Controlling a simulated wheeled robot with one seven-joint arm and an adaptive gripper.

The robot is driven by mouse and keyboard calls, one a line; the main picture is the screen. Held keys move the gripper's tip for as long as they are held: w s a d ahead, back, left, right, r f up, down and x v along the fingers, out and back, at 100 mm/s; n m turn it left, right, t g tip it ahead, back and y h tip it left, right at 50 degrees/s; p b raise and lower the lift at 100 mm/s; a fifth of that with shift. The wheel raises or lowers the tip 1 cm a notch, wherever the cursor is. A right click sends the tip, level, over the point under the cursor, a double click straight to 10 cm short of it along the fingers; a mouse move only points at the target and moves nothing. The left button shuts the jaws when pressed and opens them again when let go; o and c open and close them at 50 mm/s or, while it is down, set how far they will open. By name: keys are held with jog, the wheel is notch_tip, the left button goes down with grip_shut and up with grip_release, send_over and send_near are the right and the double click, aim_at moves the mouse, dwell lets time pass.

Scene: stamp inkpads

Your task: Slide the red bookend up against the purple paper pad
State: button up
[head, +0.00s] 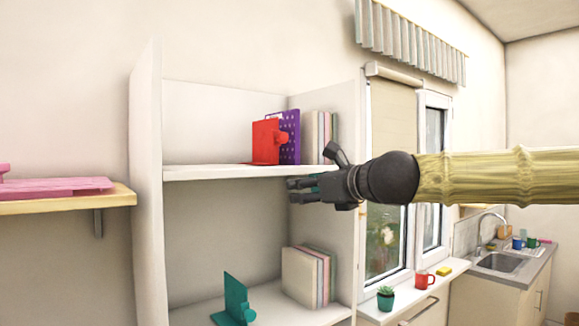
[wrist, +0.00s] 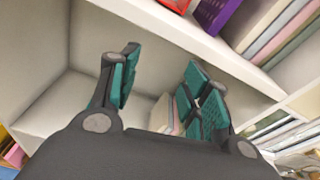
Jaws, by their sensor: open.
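The red bookend (head: 265,142) stands upright on the upper shelf of the white bookcase in the head view. In the wrist view the red bookend (wrist: 177,4) and the purple pad (wrist: 214,13) show only at the top edge. My gripper (head: 296,190) is in front of the bookcase, just below the upper shelf board and right of the bookend. Its teal-padded fingers (wrist: 160,85) are apart, with nothing between them.
Several pale pads or books (head: 313,137) stand right of the purple pad. On the lower shelf are a teal bookend (head: 236,303) and more pads (head: 300,280). The upper shelf (head: 205,172) is clear left of the red bookend. Its front edge is close above my gripper.

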jog(key=m+t+y, duration=0.1)
jog(key=m, duration=0.1)
send_near(285, 137)
jog(key=shift+p+x, duration=1.7)
jog(key=shift+x, duration=2.55)
jog(key=shift+f, duration=0.1)
jog(key=shift+s, duration=0.1)
grip_shut()
